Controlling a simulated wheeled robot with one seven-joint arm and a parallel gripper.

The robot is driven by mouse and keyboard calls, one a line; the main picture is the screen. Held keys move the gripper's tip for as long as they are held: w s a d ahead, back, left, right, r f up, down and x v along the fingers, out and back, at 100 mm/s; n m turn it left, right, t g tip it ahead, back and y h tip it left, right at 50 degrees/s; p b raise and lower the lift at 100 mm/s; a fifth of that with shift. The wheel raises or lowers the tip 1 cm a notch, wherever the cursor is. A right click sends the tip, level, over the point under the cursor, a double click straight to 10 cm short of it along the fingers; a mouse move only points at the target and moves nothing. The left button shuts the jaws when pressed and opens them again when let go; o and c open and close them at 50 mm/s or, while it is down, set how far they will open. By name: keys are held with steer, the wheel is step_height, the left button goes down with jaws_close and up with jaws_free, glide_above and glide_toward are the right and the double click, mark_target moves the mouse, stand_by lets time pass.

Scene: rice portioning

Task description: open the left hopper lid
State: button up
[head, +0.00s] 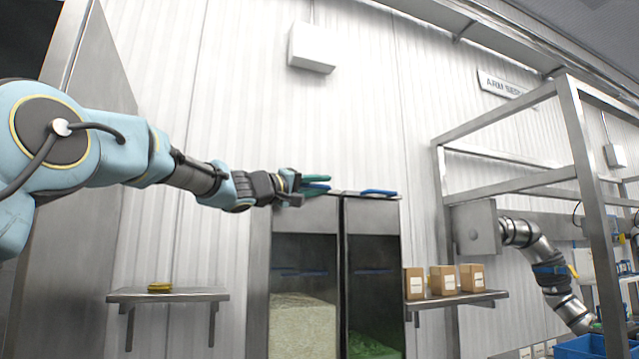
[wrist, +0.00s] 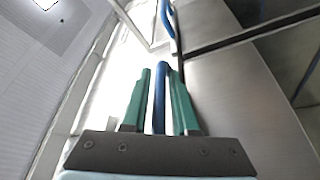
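The left hopper (head: 305,262) is a steel bin with a window showing pale grain. Its top is partly hidden by my gripper, and its lid looks down. A blue bar handle (wrist: 159,97) lies between the green fingers of my gripper (wrist: 157,78) in the wrist view. A narrow gap shows beside the bar, so the fingers look open around it rather than clamped. In the head view my gripper (head: 317,184) is at the top of the left hopper, reaching in from the left.
The right hopper (head: 374,250) stands close beside, with green contents and its own blue handle (head: 379,192). A shelf (head: 190,295) with a yellow item is at left. Several boxes (head: 442,281) stand on a right shelf. A steel frame (head: 590,200) is farther right.

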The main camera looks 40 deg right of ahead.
jaws_close()
stand_by(1.4)
